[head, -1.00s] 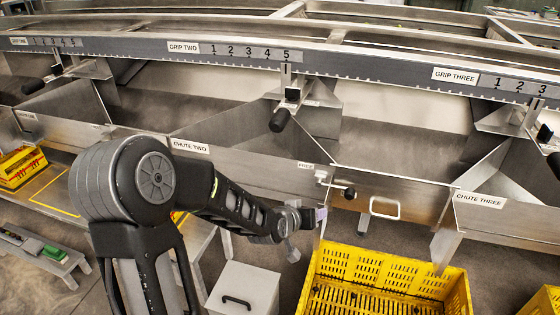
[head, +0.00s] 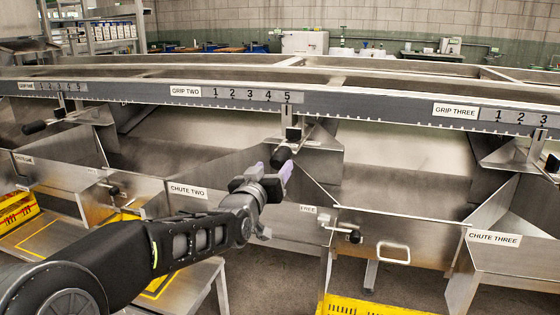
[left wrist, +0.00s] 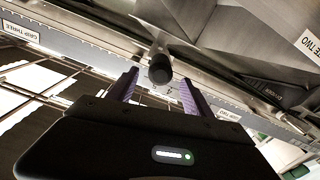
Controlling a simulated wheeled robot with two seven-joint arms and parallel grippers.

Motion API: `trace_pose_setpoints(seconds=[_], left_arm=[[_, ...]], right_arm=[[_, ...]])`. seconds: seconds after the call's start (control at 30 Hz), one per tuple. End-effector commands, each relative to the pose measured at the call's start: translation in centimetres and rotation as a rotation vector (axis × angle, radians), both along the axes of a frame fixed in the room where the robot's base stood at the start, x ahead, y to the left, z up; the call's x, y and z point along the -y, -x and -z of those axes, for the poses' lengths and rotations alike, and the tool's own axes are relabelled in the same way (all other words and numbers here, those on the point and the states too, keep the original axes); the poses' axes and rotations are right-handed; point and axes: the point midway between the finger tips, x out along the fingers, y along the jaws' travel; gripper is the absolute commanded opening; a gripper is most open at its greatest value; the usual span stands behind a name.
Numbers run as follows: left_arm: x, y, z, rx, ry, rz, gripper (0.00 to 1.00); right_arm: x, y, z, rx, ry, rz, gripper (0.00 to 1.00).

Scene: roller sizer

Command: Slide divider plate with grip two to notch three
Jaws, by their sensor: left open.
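The grip two handle (head: 281,157), a black knob, hangs from a bracket under the rail's 5 mark. The metal divider plate (head: 322,152) is below that bracket. The label GRIP TWO (head: 185,91) and the marks 1 to 5, with the 3 mark (head: 249,96), are on the rail. My left gripper (head: 277,176) is open just below and in front of the handle. In the left wrist view, the knob (left wrist: 160,68) appears between the two purple-grey fingers (left wrist: 159,86), with visible gaps on both sides. My right gripper is not in view.
A small latch with a black knob (head: 354,236) is beside the FREE label. Grip three's plate bracket (head: 515,152) is at right. A yellow crate (head: 370,307) stands on the floor.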

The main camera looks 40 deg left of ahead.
Motion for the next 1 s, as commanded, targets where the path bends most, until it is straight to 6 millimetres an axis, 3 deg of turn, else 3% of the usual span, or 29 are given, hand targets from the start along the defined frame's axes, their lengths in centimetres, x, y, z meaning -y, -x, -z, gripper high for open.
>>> trace_pose_setpoints(seconds=[0.4,0.77,1.0], left_arm=[[-2.0,-5.5,0.2,-0.002,0.001,-0.001,0.59],[-2.1,-6.0,0.1,-0.001,0.000,-0.001,0.58],[-2.1,-6.0,0.1,-0.001,0.000,0.000,0.39]], right_arm=[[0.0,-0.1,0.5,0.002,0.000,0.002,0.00],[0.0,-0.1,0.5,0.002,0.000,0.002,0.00],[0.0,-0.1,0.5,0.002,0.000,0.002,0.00]])
